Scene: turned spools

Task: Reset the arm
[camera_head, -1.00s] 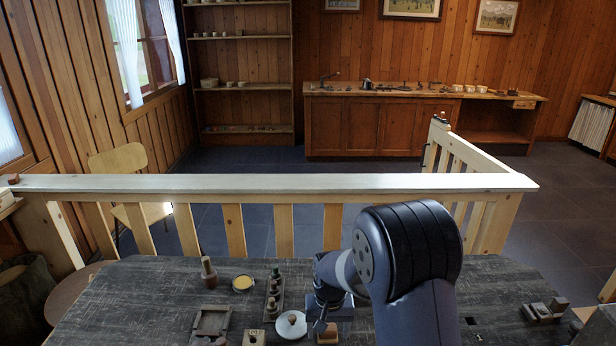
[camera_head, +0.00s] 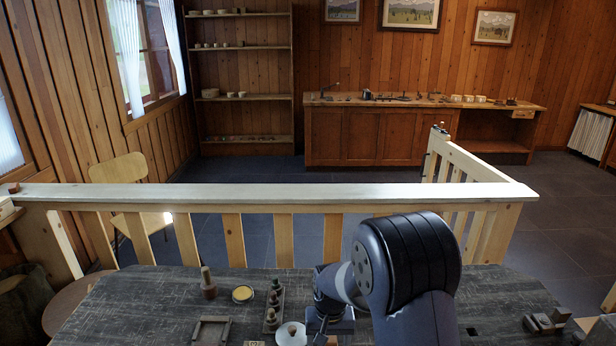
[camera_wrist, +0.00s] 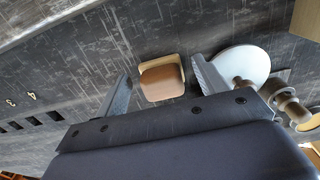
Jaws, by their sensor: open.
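My gripper (camera_wrist: 160,72) is open in the wrist view, its two fingers spread apart. A small block (camera_wrist: 162,78) with a rounded brown top and pale base shows in the gap between the fingers, clear of both. I cannot tell its height relative to the fingertips. In the head view my arm (camera_head: 408,262) bends down over the dark wooden table (camera_head: 130,300). The fingertips are hidden or cut off at the bottom of that view.
A white disc (camera_head: 290,334) with a wooden knob lies just left of my gripper. A rack of turned pieces (camera_head: 273,308), a yellow-topped round dish (camera_head: 242,294), a wooden spool (camera_head: 208,284) and small blocks (camera_head: 545,322) are on the table. A railing (camera_head: 270,197) stands behind it.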

